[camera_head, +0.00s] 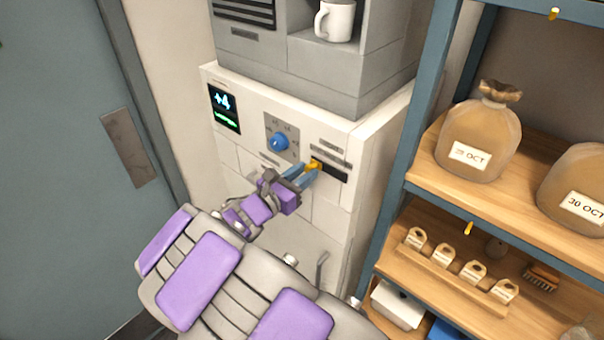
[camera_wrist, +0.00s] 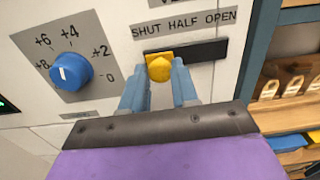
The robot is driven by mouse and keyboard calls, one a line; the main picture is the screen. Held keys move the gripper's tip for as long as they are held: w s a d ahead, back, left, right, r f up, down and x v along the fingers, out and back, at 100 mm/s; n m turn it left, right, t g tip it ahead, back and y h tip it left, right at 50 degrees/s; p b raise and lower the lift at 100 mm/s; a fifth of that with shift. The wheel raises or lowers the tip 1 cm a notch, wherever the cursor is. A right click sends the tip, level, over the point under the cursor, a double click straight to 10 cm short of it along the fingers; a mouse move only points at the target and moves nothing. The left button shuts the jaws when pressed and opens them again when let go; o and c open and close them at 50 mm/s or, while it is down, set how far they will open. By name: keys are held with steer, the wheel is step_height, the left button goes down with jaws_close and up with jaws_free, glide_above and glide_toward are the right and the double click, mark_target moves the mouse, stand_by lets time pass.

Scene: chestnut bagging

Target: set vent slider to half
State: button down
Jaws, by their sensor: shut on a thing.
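The vent slider has a yellow knob (camera_wrist: 160,68) in a dark horizontal slot (camera_wrist: 205,52) below a label reading SHUT HALF OPEN (camera_wrist: 185,23). The knob is at the left end of the slot, under SHUT. In the head view the knob (camera_head: 315,165) shows at the left of the slot (camera_head: 333,172) on the white machine's front. My gripper (camera_wrist: 160,80) has its blue fingers on either side of the knob and is shut on it. It also shows in the head view (camera_head: 308,173), reaching in from the lower left.
A blue dial (camera_wrist: 71,72), numbered 0 to +8, sits left of the slider. The white machine (camera_head: 235,150) has a lit display (camera_head: 224,108). A shelf rack (camera_head: 400,150) with sacks (camera_head: 480,135) and small tags stands close on the right. A grey-blue door (camera_head: 70,120) is at left.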

steer(key=shift+s+d, duration=0.95)
steer(key=shift+d, duration=0.25)
steer(key=c, duration=0.9)
jaws_free()
steer(key=shift+a, duration=0.1)
steer(key=p+v, duration=0.6)
steer(key=v, duration=1.1)
steer(key=shift+a+f, duration=0.15)
steer(key=shift+a, duration=0.05)
